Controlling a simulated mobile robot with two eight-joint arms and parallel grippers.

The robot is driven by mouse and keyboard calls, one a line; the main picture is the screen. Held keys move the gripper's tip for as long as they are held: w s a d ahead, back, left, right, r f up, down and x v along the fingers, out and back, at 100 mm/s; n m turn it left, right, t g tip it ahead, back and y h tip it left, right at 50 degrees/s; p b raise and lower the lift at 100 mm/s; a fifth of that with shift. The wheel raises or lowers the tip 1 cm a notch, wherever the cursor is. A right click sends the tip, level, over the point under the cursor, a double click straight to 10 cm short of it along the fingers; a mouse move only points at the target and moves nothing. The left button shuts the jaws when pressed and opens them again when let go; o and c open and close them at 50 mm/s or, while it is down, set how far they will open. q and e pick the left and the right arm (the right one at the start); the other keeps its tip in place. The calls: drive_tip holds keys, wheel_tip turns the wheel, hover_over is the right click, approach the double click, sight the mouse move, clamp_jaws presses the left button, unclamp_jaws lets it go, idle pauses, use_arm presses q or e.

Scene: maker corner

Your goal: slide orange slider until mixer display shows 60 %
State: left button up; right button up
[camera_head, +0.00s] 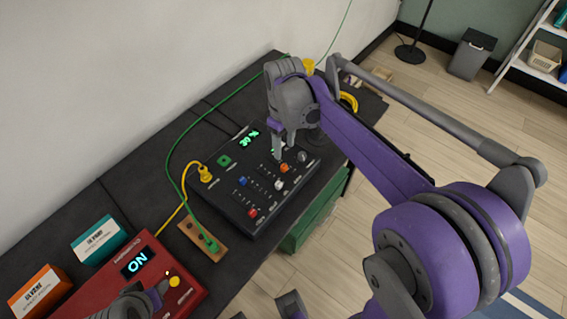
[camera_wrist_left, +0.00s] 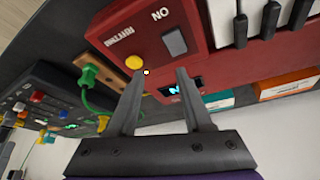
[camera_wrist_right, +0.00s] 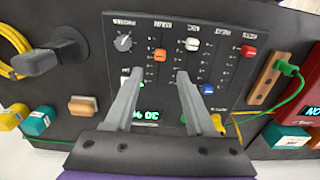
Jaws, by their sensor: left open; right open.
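The black mixer (camera_head: 262,215) lies on the dark bench, and its green display (camera_head: 249,139) appears to read 30 %. Its orange slider (camera_head: 284,168) also shows in the right wrist view (camera_wrist_right: 160,55), just beyond and in line with the gap between the fingertips. My right gripper (camera_head: 277,154) is open over the mixer, its fingers pointing down; I cannot tell whether it touches the panel. In the right wrist view its fingertips (camera_wrist_right: 160,74) hold nothing. My left gripper (camera_wrist_left: 160,70) is open and empty over a red box (camera_head: 185,297), close to its yellow button (camera_wrist_left: 134,62).
White (camera_wrist_right: 192,44), red (camera_wrist_right: 249,52) and blue (camera_wrist_right: 207,88) slider caps and a grey knob (camera_wrist_right: 123,43) share the mixer panel. A green cable (camera_head: 169,160) runs to a wooden block (camera_head: 200,240). Teal (camera_head: 100,240) and orange (camera_head: 40,290) boxes stand by the wall.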

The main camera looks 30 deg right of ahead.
sight(284, 166)
wheel_tip(284, 166, down, 9)
drive_tip(key=shift+r+b, duration=0.15)
drive_tip(key=shift+b, duration=0.3)
clamp_jaws()
idle(1.2)
